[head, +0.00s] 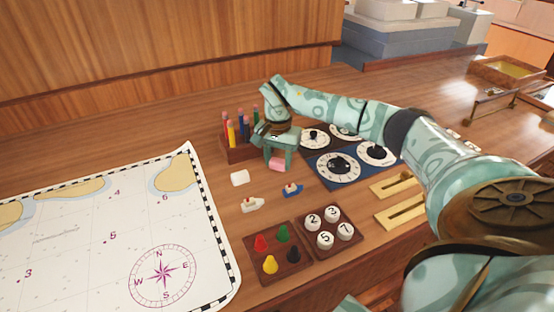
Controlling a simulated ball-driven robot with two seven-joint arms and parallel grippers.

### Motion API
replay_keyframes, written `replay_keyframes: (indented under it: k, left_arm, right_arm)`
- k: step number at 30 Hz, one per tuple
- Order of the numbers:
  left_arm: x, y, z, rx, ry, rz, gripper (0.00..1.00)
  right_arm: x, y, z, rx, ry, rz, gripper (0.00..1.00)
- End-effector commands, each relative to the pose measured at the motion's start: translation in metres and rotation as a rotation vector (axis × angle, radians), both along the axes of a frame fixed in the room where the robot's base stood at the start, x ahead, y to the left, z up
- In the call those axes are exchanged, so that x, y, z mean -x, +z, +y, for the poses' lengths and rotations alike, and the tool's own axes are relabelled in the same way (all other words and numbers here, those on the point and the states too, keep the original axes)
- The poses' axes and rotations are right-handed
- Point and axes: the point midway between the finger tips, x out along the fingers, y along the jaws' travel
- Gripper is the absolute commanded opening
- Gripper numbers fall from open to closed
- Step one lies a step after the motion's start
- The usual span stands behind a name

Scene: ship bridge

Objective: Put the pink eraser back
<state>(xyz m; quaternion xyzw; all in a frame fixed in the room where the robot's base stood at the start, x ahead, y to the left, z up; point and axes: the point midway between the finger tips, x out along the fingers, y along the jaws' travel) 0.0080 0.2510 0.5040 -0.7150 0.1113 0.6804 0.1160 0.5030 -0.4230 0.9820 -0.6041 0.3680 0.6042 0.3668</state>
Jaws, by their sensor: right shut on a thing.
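The pink eraser (276,164) is between the fingertips of my right gripper (278,158), in the middle of the head view. The gripper points down and is shut on it. The eraser is low, close to the desk top; I cannot tell whether it touches the wood. A white block (239,178) lies on the desk to the left of it. My left gripper is not in view.
A wooden rack of coloured markers (237,149) stands just behind left. Dial panels (338,169) lie to the right. Two small boat models (292,189), a peg tray (277,253) and a number tray (328,231) are in front. A chart (100,235) covers the left.

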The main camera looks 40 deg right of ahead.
Motion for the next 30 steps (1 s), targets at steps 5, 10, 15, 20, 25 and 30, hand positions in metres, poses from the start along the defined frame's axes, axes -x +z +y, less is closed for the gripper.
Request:
replay_keyframes:
  k: [5, 10, 15, 20, 25, 30]
  left_arm:
    - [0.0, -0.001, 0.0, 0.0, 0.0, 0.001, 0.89]
    - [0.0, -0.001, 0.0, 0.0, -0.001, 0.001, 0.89]
    - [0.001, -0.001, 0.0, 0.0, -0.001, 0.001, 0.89]
    - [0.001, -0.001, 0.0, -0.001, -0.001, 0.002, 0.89]
    - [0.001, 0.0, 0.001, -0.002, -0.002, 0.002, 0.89]
    - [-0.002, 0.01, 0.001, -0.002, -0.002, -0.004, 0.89]
  right_arm:
    - [0.0, -0.003, 0.0, 0.0, 0.0, -0.002, 0.2]
    - [0.0, -0.005, 0.0, 0.0, 0.0, -0.001, 0.2]
    - [0.0, -0.006, 0.0, 0.0, 0.0, -0.001, 0.63]
    - [0.0, -0.006, 0.0, 0.0, 0.0, -0.001, 0.63]
    - [0.0, 0.001, 0.0, 0.0, 0.001, -0.004, 0.63]
    - [-0.001, 0.036, 0.0, 0.001, 0.0, -0.007, 0.63]
